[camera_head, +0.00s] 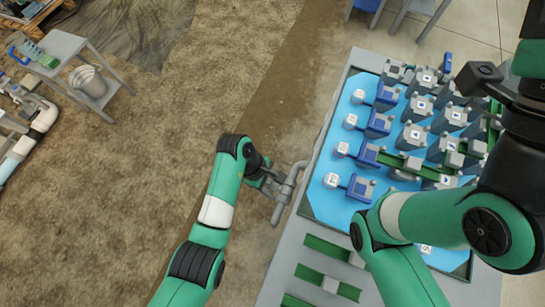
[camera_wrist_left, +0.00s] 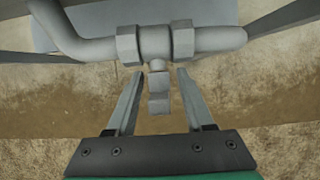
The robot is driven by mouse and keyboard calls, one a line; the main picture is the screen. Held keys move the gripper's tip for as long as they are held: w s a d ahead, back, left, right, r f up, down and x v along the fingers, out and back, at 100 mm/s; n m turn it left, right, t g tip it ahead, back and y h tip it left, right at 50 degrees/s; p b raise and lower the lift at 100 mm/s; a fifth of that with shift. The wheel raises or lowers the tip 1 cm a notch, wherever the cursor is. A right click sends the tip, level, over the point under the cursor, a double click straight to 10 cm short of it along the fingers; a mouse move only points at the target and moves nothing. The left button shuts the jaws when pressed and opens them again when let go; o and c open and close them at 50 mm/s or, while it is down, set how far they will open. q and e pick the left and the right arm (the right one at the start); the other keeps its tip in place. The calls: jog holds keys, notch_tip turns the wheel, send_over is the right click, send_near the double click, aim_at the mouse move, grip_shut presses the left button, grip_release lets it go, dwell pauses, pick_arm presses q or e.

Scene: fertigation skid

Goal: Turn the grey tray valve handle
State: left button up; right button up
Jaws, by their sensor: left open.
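The grey valve sits on a grey pipe (camera_head: 289,184) along the left edge of the skid in the head view. In the left wrist view the pipe (camera_wrist_left: 85,46) runs across the top with two hexagonal nuts. The short grey valve handle (camera_wrist_left: 158,98) hangs from the valve body between the nuts. My left gripper (camera_wrist_left: 160,84) is open, with one finger on each side of the handle and a visible gap on both sides. In the head view my left gripper (camera_head: 268,181) is at the pipe, and the handle is hard to make out there.
A blue tray (camera_head: 326,160) with several grey and blue fittings and round gauges lies on the skid (camera_head: 290,247). Green rails (camera_head: 325,247) lie below it.

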pick_arm(q)
grip_shut()
jog(key=g+b, duration=0.1)
jog(key=b, duration=0.1)
jog(key=g+y+b, duration=0.1)
jog(key=b, duration=0.1)
jog(key=shift+f, duration=0.35)
jog(key=shift+r+n+b, duration=0.15)
jog(key=shift+n+b, duration=0.15)
jog(key=shift+b, duration=0.05)
jog(key=shift+r, duration=0.2)
grip_release()
